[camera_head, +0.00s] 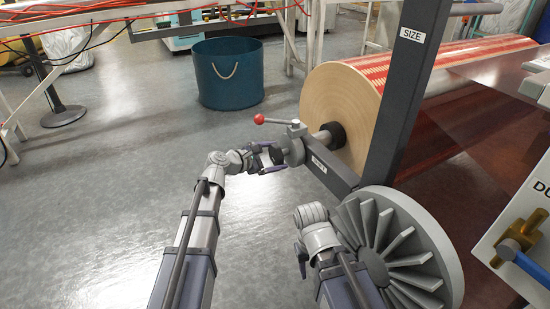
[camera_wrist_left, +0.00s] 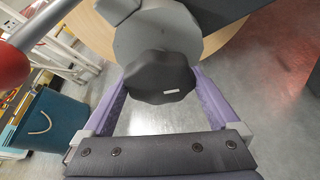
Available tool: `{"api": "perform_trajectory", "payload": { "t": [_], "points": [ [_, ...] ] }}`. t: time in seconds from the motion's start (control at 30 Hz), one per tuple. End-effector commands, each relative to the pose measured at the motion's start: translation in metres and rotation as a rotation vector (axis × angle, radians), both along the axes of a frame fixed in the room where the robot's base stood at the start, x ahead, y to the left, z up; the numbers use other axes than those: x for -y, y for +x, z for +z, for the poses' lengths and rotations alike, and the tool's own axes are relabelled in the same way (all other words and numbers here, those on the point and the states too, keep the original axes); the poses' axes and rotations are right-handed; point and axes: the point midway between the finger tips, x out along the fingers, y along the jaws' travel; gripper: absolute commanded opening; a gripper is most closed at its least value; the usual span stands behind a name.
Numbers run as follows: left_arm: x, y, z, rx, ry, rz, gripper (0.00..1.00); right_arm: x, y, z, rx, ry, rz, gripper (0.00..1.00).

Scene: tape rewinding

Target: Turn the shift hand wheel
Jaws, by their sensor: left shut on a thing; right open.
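The shift hand wheel is a dark grey lobed knob (camera_wrist_left: 160,77) with a small white mark, in front of a lighter grey round hub (camera_wrist_left: 158,35). In the left wrist view it sits between the two purple fingers of my left gripper (camera_wrist_left: 160,95), which is shut on it. In the head view my left gripper (camera_head: 273,157) meets the knob at the end of the roll's shaft and partly hides it. My right gripper (camera_head: 301,254) is open and low, left of the big slotted wheel; its fingers are hard to make out.
A red-ball lever (camera_head: 259,119) sticks out left above the hub. A large tape roll (camera_head: 340,105) is behind it. A dark post (camera_head: 410,80) labelled SIZE and a grey slotted wheel (camera_head: 440,240) stand right.

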Motion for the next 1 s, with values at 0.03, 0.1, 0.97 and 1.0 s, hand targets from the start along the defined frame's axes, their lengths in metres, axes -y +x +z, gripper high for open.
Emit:
{"api": "perform_trajectory", "payload": {
  "t": [0.03,0.1,0.97,1.0],
  "points": [
    [0.0,-0.003,-0.003,0.027,0.022,-0.001,0.39,0.0,0.0,-0.004,0.0,0.0,0.0,0.5],
    [0.0,-0.003,-0.003,0.068,0.048,-0.002,0.39,0.0,0.0,-0.006,0.0,0.0,0.0,0.5],
    [0.0,-0.001,0.0,0.233,0.161,-0.003,0.39,0.0,0.0,-0.014,0.0,0.0,0.0,0.5],
    [0.0,-0.001,0.0,0.233,0.161,-0.003,0.39,0.0,0.0,-0.014,0.0,0.0,0.0,0.5]
  ]
}}
